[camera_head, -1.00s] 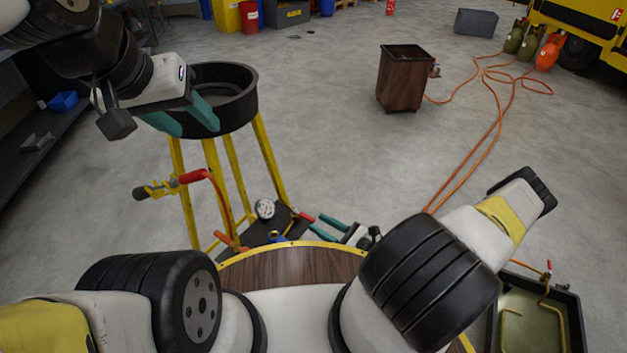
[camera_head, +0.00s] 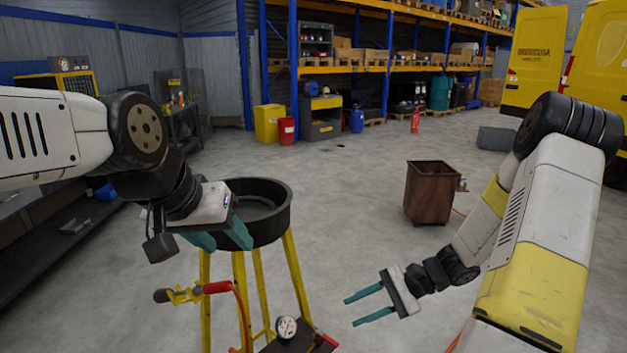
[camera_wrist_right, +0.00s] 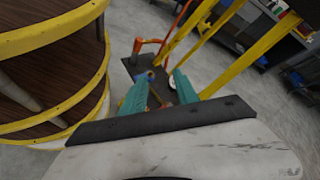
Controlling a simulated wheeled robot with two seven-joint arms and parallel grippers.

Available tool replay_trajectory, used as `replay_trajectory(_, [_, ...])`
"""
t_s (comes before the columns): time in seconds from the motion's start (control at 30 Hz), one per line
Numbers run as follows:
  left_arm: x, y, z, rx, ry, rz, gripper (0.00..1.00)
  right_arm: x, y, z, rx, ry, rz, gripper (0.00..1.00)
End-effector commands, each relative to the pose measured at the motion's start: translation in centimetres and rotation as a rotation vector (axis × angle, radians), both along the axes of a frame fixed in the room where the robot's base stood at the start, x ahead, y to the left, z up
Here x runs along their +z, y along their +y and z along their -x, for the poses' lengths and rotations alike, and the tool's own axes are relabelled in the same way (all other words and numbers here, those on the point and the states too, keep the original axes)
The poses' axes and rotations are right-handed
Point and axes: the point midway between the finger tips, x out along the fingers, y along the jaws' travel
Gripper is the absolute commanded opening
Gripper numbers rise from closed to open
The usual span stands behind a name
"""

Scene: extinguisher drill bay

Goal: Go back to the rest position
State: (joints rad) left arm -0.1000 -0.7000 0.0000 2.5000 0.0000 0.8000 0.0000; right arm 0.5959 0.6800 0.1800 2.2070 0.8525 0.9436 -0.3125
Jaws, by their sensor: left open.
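My left gripper (camera_head: 222,241) is at the left in the head view, its teal fingers apart and pointing down. It overlaps the front left side of a round black pan (camera_head: 268,228) on yellow legs; I cannot tell if it touches. My right gripper (camera_head: 351,311) is right of the pan stand, with its two teal fingers apart and nothing between them. In the right wrist view its fingers (camera_wrist_right: 160,80) are also apart and empty, with a dark plate and yellow legs beyond them.
A red-handled yellow valve (camera_head: 190,292) and a gauge (camera_head: 286,327) are low by the stand. A brown bin (camera_head: 430,195) stands on open floor. A round wooden platform with yellow rims (camera_wrist_right: 85,70) is close left in the wrist view. Shelving and a yellow van (camera_head: 590,60) are behind.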

Motion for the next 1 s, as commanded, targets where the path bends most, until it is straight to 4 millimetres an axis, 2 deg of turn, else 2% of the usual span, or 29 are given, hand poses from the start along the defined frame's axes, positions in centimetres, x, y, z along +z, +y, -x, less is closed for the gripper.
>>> replay_trajectory(0.03, [0.0,0.0,0.0,0.000,0.000,0.000,0.50,1.8,0.0,0.2,0.054,-0.048,0.061,0.36])
replay_trajectory(0.3, [0.0,0.0,0.0,0.000,0.000,0.000,0.50,9.6,-0.5,2.6,0.293,-0.286,0.361,0.36])
replay_trajectory(0.7, [0.0,0.0,0.0,0.000,0.000,0.000,0.50,20.6,-1.8,7.2,0.494,-0.711,0.767,0.36])
replay_trajectory(0.83, [0.0,0.0,0.0,0.000,0.000,0.000,0.50,23.5,-2.4,8.8,0.513,-0.855,0.873,0.36])
replay_trajectory(1.0, [0.0,0.0,0.0,0.000,0.000,0.000,0.50,26.0,-3.1,10.3,0.512,-0.989,0.961,0.36])
